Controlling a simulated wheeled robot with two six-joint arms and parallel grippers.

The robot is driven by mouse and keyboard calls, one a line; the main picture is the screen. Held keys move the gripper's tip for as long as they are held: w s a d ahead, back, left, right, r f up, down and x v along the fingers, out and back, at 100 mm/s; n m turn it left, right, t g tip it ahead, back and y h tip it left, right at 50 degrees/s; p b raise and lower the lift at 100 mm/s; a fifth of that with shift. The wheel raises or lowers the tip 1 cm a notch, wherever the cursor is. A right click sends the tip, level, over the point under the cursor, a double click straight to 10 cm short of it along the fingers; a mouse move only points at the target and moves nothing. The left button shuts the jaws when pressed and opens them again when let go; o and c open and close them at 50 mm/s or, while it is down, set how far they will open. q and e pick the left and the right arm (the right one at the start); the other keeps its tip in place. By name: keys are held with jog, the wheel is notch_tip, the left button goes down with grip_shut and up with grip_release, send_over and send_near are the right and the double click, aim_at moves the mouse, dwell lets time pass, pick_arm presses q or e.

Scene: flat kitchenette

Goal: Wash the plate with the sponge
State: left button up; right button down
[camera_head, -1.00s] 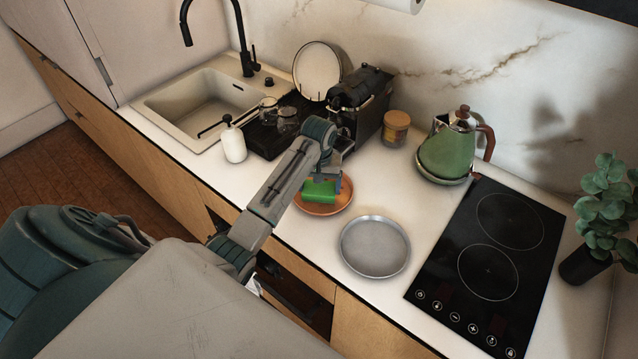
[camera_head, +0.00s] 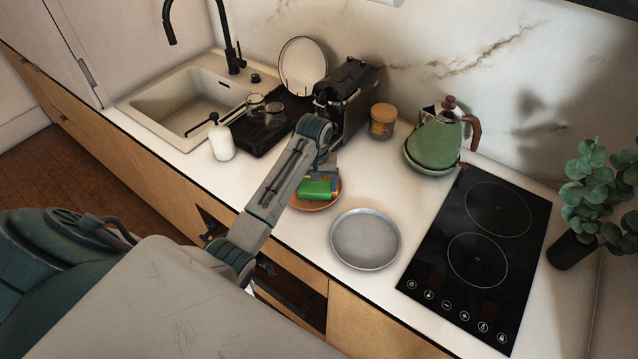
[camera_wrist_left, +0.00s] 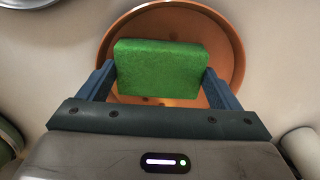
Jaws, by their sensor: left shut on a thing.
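A green sponge (camera_head: 316,188) is held in my left gripper (camera_head: 321,183), which is shut on it. The sponge is over an orange-brown plate (camera_head: 330,199) on the counter. In the left wrist view the sponge (camera_wrist_left: 160,68) sits between the two blue-grey fingers of the gripper (camera_wrist_left: 163,84), in front of the round plate (camera_wrist_left: 231,50). The sponge covers much of the plate, and I cannot tell whether it touches it. A few small dark spots show on the plate. My right gripper is not in view.
The cooktop (camera_head: 478,262) and green kettle (camera_head: 436,142) are to the right. A sink (camera_head: 188,106), soap bottle (camera_head: 222,140), dark drying tray (camera_head: 262,131) with glasses, and a jar (camera_head: 383,121) stand behind.

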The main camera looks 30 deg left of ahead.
aim_at(325, 182)
pick_arm(q)
jog(key=shift+s+a, duration=0.1)
jog(key=shift+a, duration=1)
jog(key=shift+w+a+b, duration=0.1)
jog(key=shift+w+b, duration=0.2)
jog(key=shift+w, duration=1.15)
jog(key=shift+d+p, duration=0.3)
jog(key=shift+d, duration=1.6)
jog(key=shift+a, duration=1.95)
notch_tip(325, 182, up, 6)
jog(key=shift+r, duration=0.1)
